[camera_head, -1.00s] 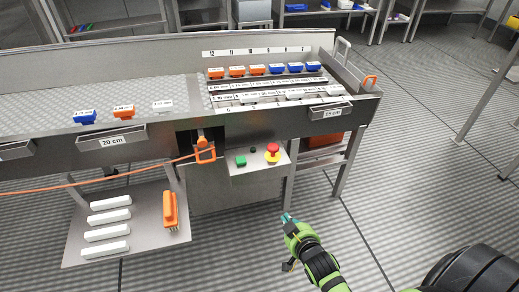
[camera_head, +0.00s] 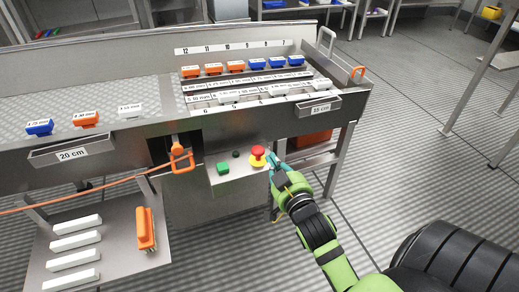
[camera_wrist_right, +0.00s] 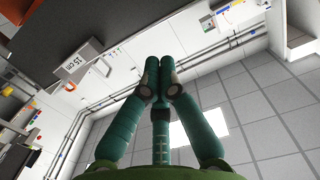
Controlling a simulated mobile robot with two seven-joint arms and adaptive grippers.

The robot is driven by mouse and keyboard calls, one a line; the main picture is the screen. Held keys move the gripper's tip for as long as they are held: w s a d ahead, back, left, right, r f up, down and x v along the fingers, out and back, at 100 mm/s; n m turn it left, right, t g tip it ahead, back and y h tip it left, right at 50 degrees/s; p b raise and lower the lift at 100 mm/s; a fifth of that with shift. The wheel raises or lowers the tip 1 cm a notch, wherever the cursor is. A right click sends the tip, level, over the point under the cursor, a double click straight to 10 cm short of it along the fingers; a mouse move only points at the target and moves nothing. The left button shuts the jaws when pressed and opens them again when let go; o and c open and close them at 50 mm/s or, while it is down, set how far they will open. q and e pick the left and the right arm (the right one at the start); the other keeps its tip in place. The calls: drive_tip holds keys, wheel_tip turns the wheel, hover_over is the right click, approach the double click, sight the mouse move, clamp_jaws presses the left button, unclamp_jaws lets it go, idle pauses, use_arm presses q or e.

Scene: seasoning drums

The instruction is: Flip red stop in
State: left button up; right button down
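The red stop (camera_head: 258,152) is a red mushroom button on a yellow base. It sits at the right end of a small grey control panel (camera_head: 240,180), below the bench's front edge. My right gripper (camera_head: 272,160) is just to the right of the button, with its teal fingers close to it. I cannot tell whether they touch it. In the right wrist view the fingertips (camera_wrist_right: 163,76) are together with nothing between them. The button is not visible there. My left gripper is not in view.
A green button (camera_head: 223,168) and a small dark button (camera_head: 236,154) share the panel. An orange padlock-like handle (camera_head: 182,161) with an orange cable hangs to the left. The metal bench (camera_head: 130,128) overhangs above. Floor to the right is open.

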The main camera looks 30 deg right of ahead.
drive_tip(key=b, duration=0.1)
hover_over(258, 154)
drive_tip(key=s, duration=0.3)
drive_tip(key=f, duration=0.1)
drive_tip(key=w+f+b, duration=0.1)
drive_tip(key=f, duration=0.1)
drive_tip(key=shift+w+f, duration=0.35)
drive_tip(key=shift+w, duration=0.05)
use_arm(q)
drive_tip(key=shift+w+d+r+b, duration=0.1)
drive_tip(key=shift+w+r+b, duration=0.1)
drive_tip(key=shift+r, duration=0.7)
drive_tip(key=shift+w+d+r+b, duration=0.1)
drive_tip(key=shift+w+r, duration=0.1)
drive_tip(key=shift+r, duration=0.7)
use_arm(e)
drive_tip(key=shift+w+f, duration=0.1)
drive_tip(key=shift+f, duration=0.4)
drive_tip(key=shift+f, duration=1)
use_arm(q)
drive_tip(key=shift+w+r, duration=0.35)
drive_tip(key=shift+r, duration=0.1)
